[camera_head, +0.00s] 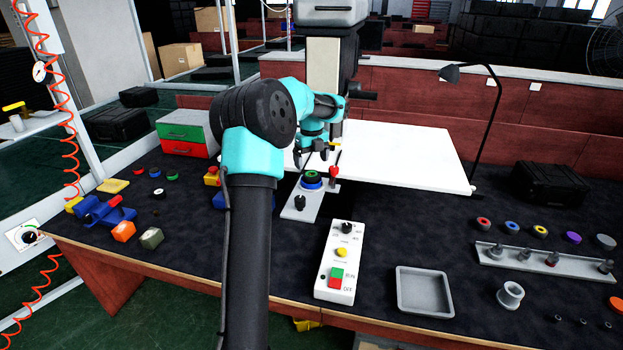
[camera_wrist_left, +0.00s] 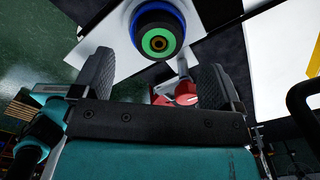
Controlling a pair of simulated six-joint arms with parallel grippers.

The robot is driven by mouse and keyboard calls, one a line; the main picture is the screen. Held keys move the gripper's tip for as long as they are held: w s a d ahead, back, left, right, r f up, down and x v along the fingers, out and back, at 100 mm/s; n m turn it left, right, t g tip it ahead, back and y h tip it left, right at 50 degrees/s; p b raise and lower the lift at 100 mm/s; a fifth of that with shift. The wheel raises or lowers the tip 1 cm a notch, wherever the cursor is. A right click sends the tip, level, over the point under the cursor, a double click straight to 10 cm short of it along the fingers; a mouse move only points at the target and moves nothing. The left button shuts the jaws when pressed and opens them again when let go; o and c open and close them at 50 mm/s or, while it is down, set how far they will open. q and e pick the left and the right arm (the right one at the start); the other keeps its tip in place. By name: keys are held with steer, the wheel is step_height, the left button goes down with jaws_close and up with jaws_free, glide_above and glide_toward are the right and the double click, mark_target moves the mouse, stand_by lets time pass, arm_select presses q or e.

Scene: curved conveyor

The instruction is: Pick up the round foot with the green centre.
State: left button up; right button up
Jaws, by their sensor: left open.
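A round black foot with a green centre (camera_head: 312,175) sits on a blue round base on a white plate (camera_head: 299,210) in the head view. In the left wrist view the green ring of the foot (camera_wrist_left: 158,41), with a dark middle, shows at the top, with the blue rim around it. My left gripper (camera_head: 312,156) is open and empty above the foot. In the left wrist view its two dark fingers (camera_wrist_left: 156,82) are apart, and the foot appears beyond them. My right gripper is in neither view.
A red-handled part (camera_head: 333,172) stands close beside the foot on the right. A control box (camera_head: 341,262) and a grey tray (camera_head: 424,292) lie in front. Small coloured discs (camera_head: 172,175) lie at left. A white board (camera_head: 410,160) is behind.

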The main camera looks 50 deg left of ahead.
mark_target(312, 174)
arm_select(q)
steer(key=shift+f, duration=0.1)
steer(key=shift+s+d+f, duration=0.1)
steer(key=shift+f, duration=2.45)
steer(key=shift+c, duration=0.2)
steer(key=c, duration=1)
steer(key=shift+r, duration=1.6)
steer(key=shift+d+r, duration=0.15)
steer(key=shift+r, duration=0.1)
steer(key=s+d, duration=0.3)
steer(key=d, duration=0.1)
steer(key=s+d+r, duration=0.1)
steer(key=s+d, duration=0.2)
steer(key=d, duration=0.1)
steer(key=s+d, duration=0.3)
steer(key=d, duration=0.1)
steer(key=shift+s+d+r, duration=0.15)
steer(key=shift+s+d, duration=0.1)
